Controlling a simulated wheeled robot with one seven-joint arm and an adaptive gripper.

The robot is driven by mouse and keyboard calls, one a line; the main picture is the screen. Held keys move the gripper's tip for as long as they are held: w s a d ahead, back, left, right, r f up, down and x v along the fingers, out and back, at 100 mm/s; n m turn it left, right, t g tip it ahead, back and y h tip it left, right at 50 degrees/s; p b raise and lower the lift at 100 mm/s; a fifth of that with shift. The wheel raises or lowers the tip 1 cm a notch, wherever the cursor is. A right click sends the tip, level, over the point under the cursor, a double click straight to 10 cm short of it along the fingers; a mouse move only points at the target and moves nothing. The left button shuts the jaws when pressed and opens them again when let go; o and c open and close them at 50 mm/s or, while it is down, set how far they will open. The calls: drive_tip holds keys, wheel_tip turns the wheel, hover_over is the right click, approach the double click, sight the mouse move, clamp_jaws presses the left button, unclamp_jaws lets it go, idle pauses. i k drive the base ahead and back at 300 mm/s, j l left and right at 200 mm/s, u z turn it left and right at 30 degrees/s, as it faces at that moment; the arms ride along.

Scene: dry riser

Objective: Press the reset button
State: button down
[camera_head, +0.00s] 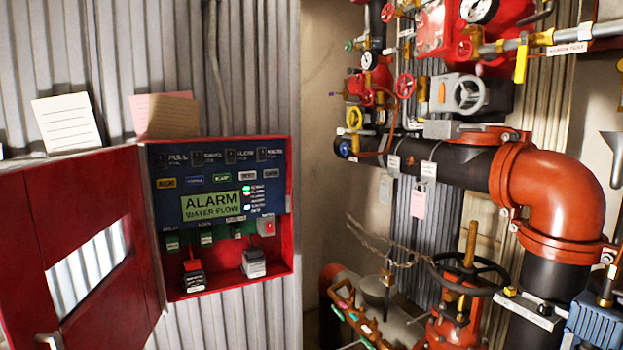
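A red alarm panel (220,281) hangs open on the corrugated wall at left centre. Its green display (210,205) reads "ALARM WATER FLOW". A small red button or switch on a light plate (266,226) sits at the lower right of the panel face. Several small labelled keys surround the display, but most of their labels are too small to read, so I cannot tell which is the reset button. My gripper is not in view.
The panel's red door (95,185) is swung open to the left. Paper sheets (66,122) show above it. At right are orange and black pipes (560,190), red valves, gauges and a black handwheel (468,273). The space before the panel face looks clear.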

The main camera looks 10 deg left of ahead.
sight(219, 178)
drive_tip(key=u, duration=0.4)
drive_tip(key=i+u, duration=0.15)
drive_tip(key=u, duration=0.3)
drive_tip(key=l+u, duration=0.1)
drive_tip(key=u, duration=0.3)
drive_tip(key=i+l+u, duration=0.1)
drive_tip(key=u, duration=0.35)
drive_tip(key=l+u, duration=0.1)
drive_tip(key=u, duration=0.3)
drive_tip(key=i+l+u, duration=0.15)
drive_tip(key=l+u, duration=0.25)
drive_tip(key=l, duration=0.25)
drive_tip(key=i+l+u, duration=0.1)
drive_tip(key=l+u, duration=0.3)
drive_tip(key=l, duration=1.05)
